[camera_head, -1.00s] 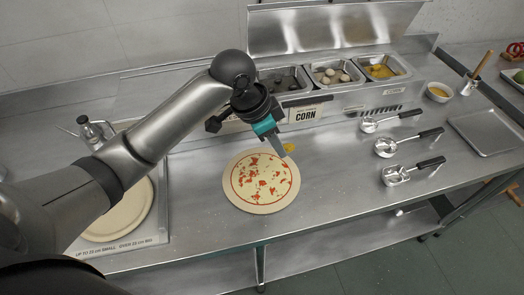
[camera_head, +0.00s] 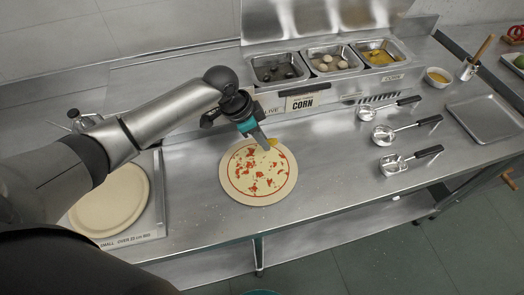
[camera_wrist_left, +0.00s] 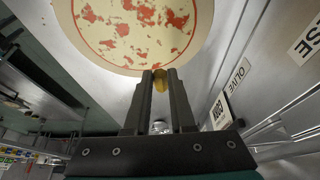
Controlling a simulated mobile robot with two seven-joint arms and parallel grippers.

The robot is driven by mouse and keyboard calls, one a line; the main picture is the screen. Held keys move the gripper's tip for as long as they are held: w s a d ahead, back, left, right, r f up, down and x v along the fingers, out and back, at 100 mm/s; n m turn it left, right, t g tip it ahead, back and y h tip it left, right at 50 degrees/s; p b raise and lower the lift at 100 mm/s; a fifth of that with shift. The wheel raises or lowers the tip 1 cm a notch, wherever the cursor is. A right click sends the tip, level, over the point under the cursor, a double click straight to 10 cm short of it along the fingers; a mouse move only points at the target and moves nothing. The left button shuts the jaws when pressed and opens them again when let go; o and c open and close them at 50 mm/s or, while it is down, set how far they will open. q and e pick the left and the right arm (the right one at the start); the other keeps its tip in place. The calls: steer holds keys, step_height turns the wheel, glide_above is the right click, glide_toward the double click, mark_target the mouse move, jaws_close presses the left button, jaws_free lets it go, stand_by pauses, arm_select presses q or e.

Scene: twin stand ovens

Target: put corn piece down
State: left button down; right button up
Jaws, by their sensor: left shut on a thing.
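My left gripper (camera_head: 268,146) is shut on a small yellow corn piece (camera_head: 273,142). It is over the far right edge of the pizza base (camera_head: 259,186), which has a red sauce ring and scattered red patches. In the left wrist view the corn piece (camera_wrist_left: 160,80) sits between the two dark fingertips (camera_wrist_left: 161,76), with the pizza base (camera_wrist_left: 130,62) just beyond them. I cannot tell whether the corn touches the base. My right gripper is not in view.
A topping rail with three bins stands behind, with a CORN label (camera_head: 302,102) on its front. Several ladles (camera_head: 395,163) lie to the right, near an empty tray (camera_head: 482,119).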

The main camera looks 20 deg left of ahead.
mark_target(267, 157)
arm_select(q)
steer(key=shift+f+b, duration=0.35)
steer(key=shift+f, duration=2.3)
steer(key=shift+f, duration=0.2)
steer(key=c, duration=0.8)
jaws_free()
steer(key=shift+o, duration=0.2)
steer(key=shift+r, duration=0.15)
steer(key=shift+r, duration=0.3)
steer(key=p+v, duration=0.1)
steer(key=v, duration=1)
steer(key=shift+r, duration=0.25)
steer(key=shift+a, duration=0.1)
